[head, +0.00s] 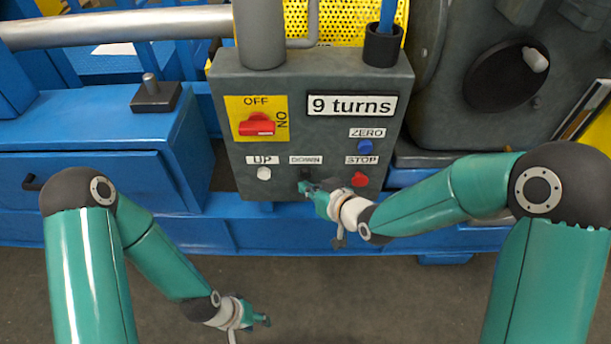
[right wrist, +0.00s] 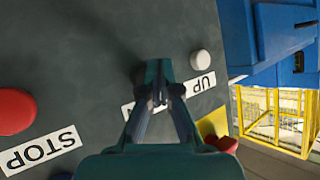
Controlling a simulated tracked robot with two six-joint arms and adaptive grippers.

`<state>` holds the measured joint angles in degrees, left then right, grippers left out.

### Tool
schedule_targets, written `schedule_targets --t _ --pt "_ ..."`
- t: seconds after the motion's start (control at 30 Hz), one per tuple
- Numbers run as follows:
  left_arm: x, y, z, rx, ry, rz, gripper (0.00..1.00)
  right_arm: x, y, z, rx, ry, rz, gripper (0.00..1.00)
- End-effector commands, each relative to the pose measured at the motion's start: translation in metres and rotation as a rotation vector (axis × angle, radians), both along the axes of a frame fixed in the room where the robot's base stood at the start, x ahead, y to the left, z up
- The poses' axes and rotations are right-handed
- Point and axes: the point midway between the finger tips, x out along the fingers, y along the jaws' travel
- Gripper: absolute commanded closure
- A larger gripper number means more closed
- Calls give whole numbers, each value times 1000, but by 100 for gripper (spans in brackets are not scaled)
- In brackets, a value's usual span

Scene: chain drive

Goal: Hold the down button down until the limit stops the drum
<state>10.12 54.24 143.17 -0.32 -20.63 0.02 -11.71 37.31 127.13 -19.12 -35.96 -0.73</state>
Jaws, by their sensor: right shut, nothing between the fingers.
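The dark down button (head: 305,173) sits on the grey control box (head: 225,120), just under the DOWN label (head: 306,160). My right gripper (head: 304,186) is shut and empty, with its fingertips at the button. In the right wrist view the closed fingertips (right wrist: 158,68) cover most of the button (right wrist: 138,76), so I cannot tell whether it is pressed. The display (head: 351,105) reads "9 turns". My left gripper (head: 263,320) hangs low over the floor, away from the box; its jaws are too small to judge. I cannot make out the drum.
The white UP button (head: 264,173) and red STOP button (head: 360,180) flank the down button. A blue ZERO button (head: 365,147) and a red OFF/ON switch (head: 257,125) sit above. Blue machine framing (head: 100,130) surrounds the box. The floor in front is clear.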

Motion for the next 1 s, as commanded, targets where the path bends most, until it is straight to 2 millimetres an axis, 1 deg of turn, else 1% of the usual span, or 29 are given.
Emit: schedule_targets --t 0.17,0.27,0.6,0.7,1.0 --pt "0 0 -1 0 0 0 60 -1 0 0 0 0 0 100" --pt "0 0 -4 0 0 0 60 -6 0 -1 1 -1 1 100" --pt "0 0 -19 0 0 0 60 -40 0 -2 1 0 1 100" --pt "0 0 -21 0 0 0 60 -47 0 -1 1 0 1 100" --pt "0 0 -21 0 0 0 60 -50 0 0 -1 1 0 100"
